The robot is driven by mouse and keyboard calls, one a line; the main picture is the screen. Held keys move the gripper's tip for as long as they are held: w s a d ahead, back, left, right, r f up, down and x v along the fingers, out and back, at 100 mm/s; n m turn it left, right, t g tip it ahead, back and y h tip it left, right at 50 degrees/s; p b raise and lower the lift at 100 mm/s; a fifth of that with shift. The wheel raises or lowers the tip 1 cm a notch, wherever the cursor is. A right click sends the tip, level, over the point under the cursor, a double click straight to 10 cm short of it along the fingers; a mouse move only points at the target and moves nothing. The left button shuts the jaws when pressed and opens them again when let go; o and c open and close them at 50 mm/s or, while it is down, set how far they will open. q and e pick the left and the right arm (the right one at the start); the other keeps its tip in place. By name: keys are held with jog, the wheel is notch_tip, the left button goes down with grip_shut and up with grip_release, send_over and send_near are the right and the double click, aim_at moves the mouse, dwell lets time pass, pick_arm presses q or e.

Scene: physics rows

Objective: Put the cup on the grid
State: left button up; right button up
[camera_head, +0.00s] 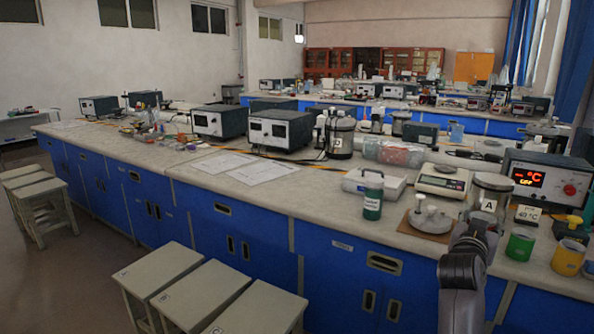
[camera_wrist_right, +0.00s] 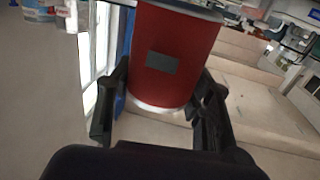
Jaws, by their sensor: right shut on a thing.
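In the right wrist view, a red cup (camera_wrist_right: 172,52) with a grey label patch and a pale lower rim sits between the fingers of my right gripper (camera_wrist_right: 163,90), which is shut on it. In the head view my right gripper (camera_head: 477,232) is at the counter's front edge, just in front of the glass jar marked A. The red cup cannot be made out there, likely hidden by the gripper. I cannot clearly identify the grid in either view. My left gripper is not in view.
Near my right gripper are the glass jar (camera_head: 490,196), a brown board (camera_head: 407,226) with a white lidded dish (camera_head: 432,217), a green cup (camera_head: 520,244), a yellow cup (camera_head: 568,258), a balance (camera_head: 443,181) and a heater box (camera_head: 548,181). A dark green bottle (camera_head: 373,196) stands left.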

jog(key=f, duration=0.2)
jog(key=shift+s+a+f+n+t+y, duration=0.2)
jog(key=shift+a+f+n+t+y, duration=0.1)
jog(key=shift+a+f+y, duration=0.1)
jog(key=s+a+f+n+t+y, duration=0.2)
jog(key=s+a+f+n+y, duration=0.3)
jog(key=s+a, duration=0.6)
jog(key=s+a+f+n+t+y, duration=0.2)
jog(key=s+a+f+y, duration=0.45)
jog(key=s+a, duration=0.5)
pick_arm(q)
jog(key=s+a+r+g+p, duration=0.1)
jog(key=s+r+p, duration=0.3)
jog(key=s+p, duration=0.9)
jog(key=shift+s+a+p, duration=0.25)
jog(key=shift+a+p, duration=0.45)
pick_arm(e)
jog(key=s+r, duration=0.8)
jog(key=r, duration=0.3)
jog(key=shift+d+h, duration=0.35)
jog(key=shift+r, duration=0.1)
